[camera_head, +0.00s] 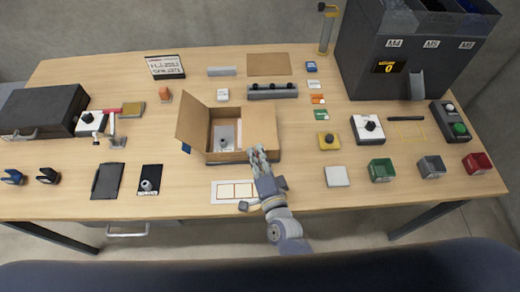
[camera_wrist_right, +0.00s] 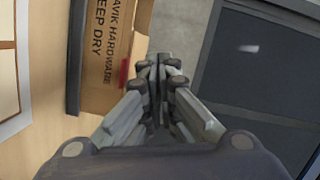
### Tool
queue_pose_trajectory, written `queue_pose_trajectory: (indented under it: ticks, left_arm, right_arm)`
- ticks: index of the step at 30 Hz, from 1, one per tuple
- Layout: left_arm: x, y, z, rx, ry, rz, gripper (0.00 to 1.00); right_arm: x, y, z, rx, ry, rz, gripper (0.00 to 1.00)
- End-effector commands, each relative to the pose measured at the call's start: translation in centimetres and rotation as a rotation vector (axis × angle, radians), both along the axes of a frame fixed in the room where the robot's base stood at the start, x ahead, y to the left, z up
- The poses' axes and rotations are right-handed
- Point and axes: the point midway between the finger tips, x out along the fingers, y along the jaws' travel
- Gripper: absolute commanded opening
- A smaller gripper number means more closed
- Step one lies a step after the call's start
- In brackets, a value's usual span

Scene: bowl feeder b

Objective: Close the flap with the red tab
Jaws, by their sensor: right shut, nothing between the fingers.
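An open cardboard box (camera_head: 224,157) stands mid-table. Its left flap (camera_head: 191,119) stands up and leans outward, with a blue tab (camera_head: 186,148) at its lower front. Its right flap (camera_head: 262,124) looks about level and seems to cover the right part of the opening. The red tab (camera_wrist_right: 124,73) shows in the right wrist view at the edge of the printed cardboard (camera_wrist_right: 108,45). My right gripper (camera_head: 259,150) is shut and empty at the box's front right; it also shows in the wrist view (camera_wrist_right: 157,66), just beside the red tab. Contact cannot be told. My left gripper is not in view.
A grey plate and a white part (camera_head: 222,134) lie inside the box. A white card with red frames (camera_head: 232,191) lies in front, and a grey block rail (camera_head: 272,91) behind. A white tile (camera_head: 337,176) is to the right.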

Motion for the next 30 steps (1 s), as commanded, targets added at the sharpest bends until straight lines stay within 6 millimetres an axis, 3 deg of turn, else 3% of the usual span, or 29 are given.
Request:
queue_pose_trajectory:
  ticks: [23, 30]
  left_arm:
    - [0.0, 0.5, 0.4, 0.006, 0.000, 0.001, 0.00]
    - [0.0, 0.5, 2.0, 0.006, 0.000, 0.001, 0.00]
  right_arm:
    - [0.0, 0.3, -0.5, -0.079, -0.001, 0.000, 0.00]
    - [0.5, 0.4, 1.2, -0.079, -0.002, 0.000, 0.00]
